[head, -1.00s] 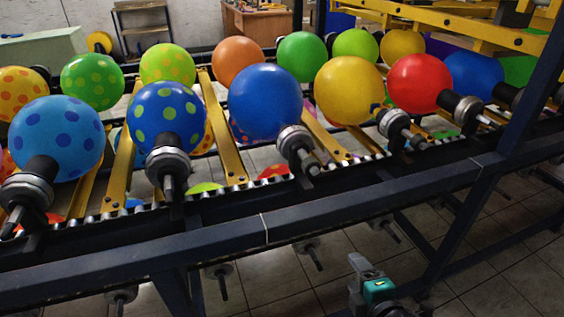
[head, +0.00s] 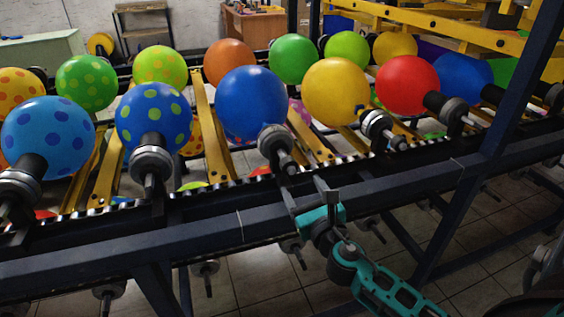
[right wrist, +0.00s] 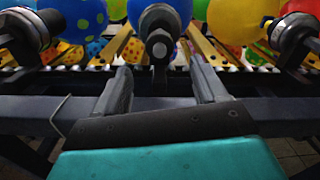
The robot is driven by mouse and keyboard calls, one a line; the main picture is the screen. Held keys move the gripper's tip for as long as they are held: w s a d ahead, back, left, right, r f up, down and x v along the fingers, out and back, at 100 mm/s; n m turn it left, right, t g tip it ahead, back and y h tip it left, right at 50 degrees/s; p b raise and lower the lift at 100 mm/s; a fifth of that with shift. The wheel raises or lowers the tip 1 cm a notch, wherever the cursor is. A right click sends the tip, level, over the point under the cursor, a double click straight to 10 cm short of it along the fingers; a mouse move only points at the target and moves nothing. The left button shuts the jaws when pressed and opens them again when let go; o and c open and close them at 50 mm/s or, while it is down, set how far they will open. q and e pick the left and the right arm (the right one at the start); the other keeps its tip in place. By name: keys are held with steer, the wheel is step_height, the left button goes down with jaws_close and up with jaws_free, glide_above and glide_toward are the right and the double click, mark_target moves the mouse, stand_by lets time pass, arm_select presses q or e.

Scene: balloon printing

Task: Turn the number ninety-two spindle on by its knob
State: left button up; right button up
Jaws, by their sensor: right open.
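A row of spindles with grey round knobs runs along the near side of the rack, each in front of a balloon. No number can be read, so I cannot tell which is ninety-two. My right gripper (head: 307,190) is open and empty, just below and in front of the spindle knob (head: 272,140) of the plain blue balloon (head: 252,103). In the right wrist view, that knob (right wrist: 159,46) lies ahead, in line with the gap between my fingers (right wrist: 160,90), and they do not touch it. My left gripper is not in view.
A dark blue rail (head: 215,237) of the rack passes under my right gripper. Neighbouring knobs stand at the left (head: 150,160) and right (head: 377,125). A slanted dark post (head: 508,120) rises at the right. The tiled floor in front is open.

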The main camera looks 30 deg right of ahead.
mark_target(287, 162)
steer(key=x, duration=1.1)
steer(key=shift+w, duration=0.3)
steer(key=c, duration=1)
